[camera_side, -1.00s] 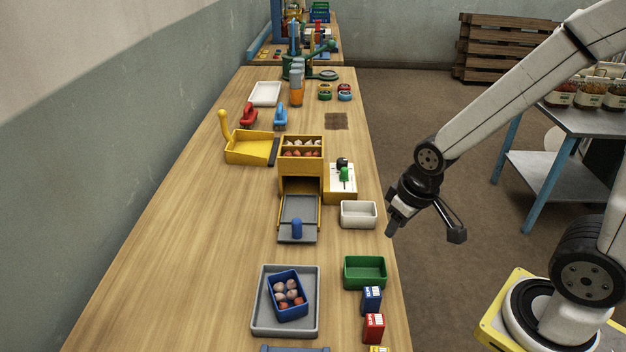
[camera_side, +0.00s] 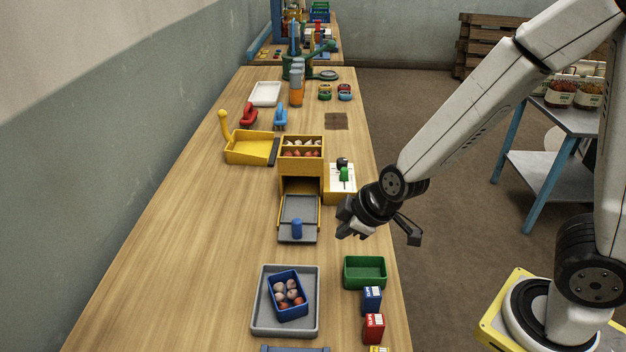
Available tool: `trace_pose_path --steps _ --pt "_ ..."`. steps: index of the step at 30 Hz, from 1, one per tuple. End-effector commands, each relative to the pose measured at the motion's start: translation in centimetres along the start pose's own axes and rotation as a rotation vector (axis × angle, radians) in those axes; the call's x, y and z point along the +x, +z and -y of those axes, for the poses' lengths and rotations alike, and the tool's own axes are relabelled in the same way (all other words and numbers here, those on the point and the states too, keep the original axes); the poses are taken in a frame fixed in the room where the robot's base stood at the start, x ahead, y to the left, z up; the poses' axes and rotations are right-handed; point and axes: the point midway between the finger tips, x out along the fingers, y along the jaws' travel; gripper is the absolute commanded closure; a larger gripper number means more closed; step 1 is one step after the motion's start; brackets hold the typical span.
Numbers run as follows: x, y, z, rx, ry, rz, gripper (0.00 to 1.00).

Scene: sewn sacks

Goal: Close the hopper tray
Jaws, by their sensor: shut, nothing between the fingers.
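The yellow hopper (camera_side: 301,165) stands on the bench with several round items in its top compartments. Its grey tray (camera_side: 299,211) sticks out of the lower front toward the camera, so it is open. A blue knob (camera_side: 297,228) stands at the tray's front end. My gripper (camera_side: 344,227) is to the right of the tray, above the bench's right edge, apart from the knob. Its fingers are shut and hold nothing.
A green bin (camera_side: 365,272) and small blue (camera_side: 371,300) and red (camera_side: 373,327) boxes stand along the right edge. A grey tray (camera_side: 259,322) holding a blue box (camera_side: 287,295) lies in front. A yellow scoop (camera_side: 250,147) is behind left.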

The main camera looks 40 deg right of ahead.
Motion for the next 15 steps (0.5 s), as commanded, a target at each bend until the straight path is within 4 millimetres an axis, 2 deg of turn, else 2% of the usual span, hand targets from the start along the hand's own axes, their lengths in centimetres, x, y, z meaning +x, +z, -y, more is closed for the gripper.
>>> trace_pose_path --steps 7,15 --pt "1.0 -1.8 0.8 -0.200 0.068 -0.052 1.00" --pt "1.2 -2.2 0.9 -0.260 0.095 -0.061 1.00"
